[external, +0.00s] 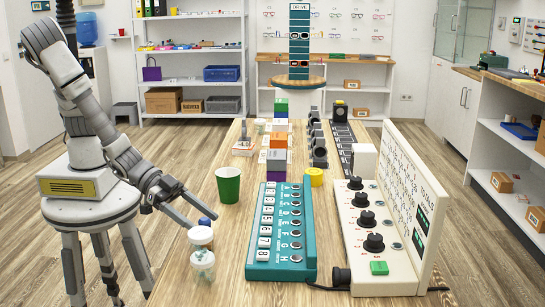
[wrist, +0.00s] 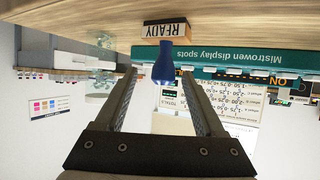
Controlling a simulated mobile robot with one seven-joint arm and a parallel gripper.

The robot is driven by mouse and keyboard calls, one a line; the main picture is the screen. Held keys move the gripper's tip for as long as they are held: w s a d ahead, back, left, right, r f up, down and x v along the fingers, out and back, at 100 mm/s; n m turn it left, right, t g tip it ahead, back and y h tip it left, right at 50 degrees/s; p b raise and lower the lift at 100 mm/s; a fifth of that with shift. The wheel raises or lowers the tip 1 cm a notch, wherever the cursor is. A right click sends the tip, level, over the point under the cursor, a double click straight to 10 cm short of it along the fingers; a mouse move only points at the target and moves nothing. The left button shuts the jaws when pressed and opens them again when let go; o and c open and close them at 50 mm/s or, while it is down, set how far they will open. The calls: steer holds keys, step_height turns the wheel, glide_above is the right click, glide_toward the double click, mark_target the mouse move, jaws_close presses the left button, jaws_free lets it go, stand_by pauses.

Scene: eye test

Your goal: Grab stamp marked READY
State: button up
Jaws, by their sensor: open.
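The stamp marked READY (wrist: 167,30) shows in the wrist view, which looks upside down. It has a dark base with a pale READY label and a blue handle (wrist: 164,62). In the external view a blue knob (external: 207,221), apparently that handle, shows by my fingertips; the label cannot be read there and jars hide the lower part. My gripper (external: 202,221) is open, low at the table's near left edge. In the wrist view the end of the handle appears between the fingertips of my gripper (wrist: 161,75), with a gap on each side.
Two lidded jars, an upper one (external: 200,237) and a lower one (external: 203,265), stand close by my fingertips. A green cup (external: 228,186) is just behind. A teal board (external: 283,262) with numbered tiles and a cream panel with black knobs (external: 385,270) fill the right.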

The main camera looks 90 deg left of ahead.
mark_target(210, 226)
steer(key=b+x, duration=0.1)
steer(key=x, duration=0.3)
steer(key=shift+w+f, duration=0.25)
steer(key=shift+w, duration=0.1)
steer(key=shift+a, duration=0.1)
jaws_close()
